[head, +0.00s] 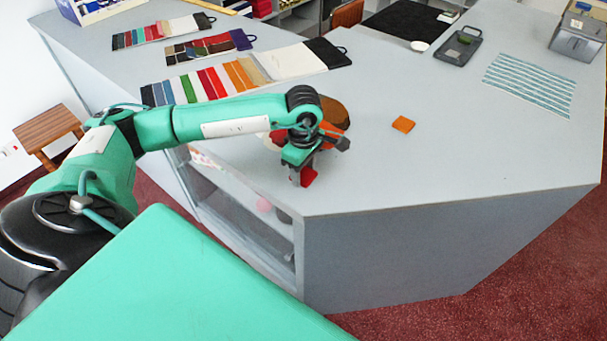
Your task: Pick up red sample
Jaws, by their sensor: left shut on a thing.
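The red sample (309,177) is a small red piece at the near edge of the grey counter, partly hidden by my left gripper. My left gripper (302,178) points down and is shut on the red sample. I cannot tell whether the sample touches the counter or is just above it. My right gripper is not in view.
An orange sample (403,124) lies alone to the right on the counter (430,170). Brown, orange and red pieces (335,111) show partly behind my left wrist. Swatch cards (297,62) lie farther back. A striped sheet (530,83) and grey tray (447,56) are at right.

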